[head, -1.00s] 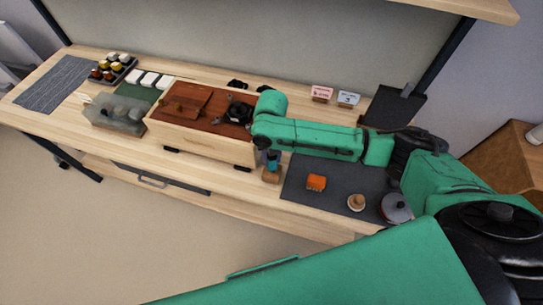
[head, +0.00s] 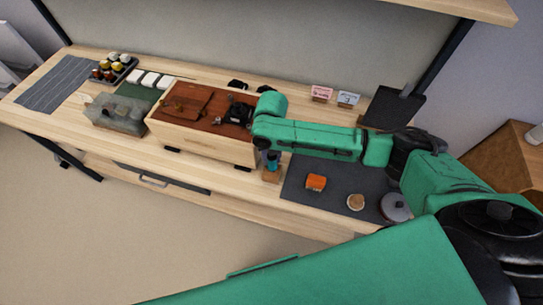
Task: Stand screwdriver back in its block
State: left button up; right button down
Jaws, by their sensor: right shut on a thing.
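My right arm reaches across the bench from the right, and its right gripper (head: 271,157) points down beside the wooden box. The gripper is shut on the screwdriver (head: 273,163), whose blue-teal handle shows as a small patch between the dark fingers. A small wooden block (head: 271,176) stands directly below, near the bench's front edge. The screwdriver is about upright over the block. Its lower end is too small to tell, so I cannot see whether it is in the block. My left gripper is not in view.
A wooden box with a brown top (head: 205,146) stands close to the left of the gripper. On the dark mat (head: 325,199) to the right are an orange thing (head: 316,182), a small round wooden thing (head: 356,202) and a lidded pot (head: 395,207). Two small cards stand behind the arm.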

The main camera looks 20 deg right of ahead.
jog(key=shift+f+b, duration=0.45)
jog(key=shift+f, duration=0.45)
dwell(0.5)
jog(key=shift+c, duration=2.4)
grip_release()
jog(key=shift+r, duration=0.1)
notch_tip(320, 180, up, 14)
jog(key=b, duration=0.2)
jog(key=shift+r, duration=0.25)
